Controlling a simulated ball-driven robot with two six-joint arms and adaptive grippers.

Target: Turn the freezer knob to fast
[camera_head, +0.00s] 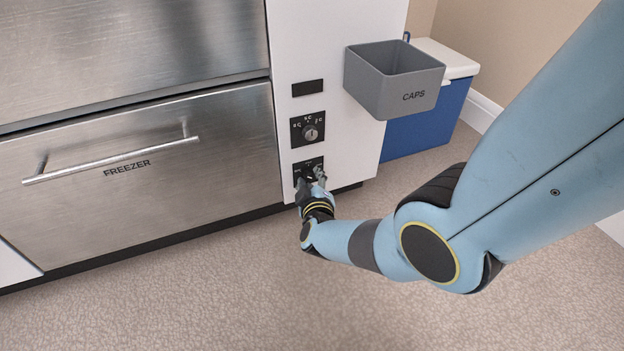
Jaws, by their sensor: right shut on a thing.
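The lower black knob panel (299,168) sits on the white front strip, to the right of the steel freezer drawer (150,175) marked FREEZER. My right gripper (310,178) is at this panel, shut on the knob there. The gripper hides the knob and most of the panel's markings, so the knob's setting cannot be read. A second panel above it holds an upper knob (311,132) with temperature markings around it. My left gripper is not in view.
A grey bin (368,84) marked CAPS sticks out from the white strip above and to the right of my gripper. A blue cooler (430,122) with a white lid stands behind it. A bar handle (110,162) juts from the drawer. The floor in front is clear.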

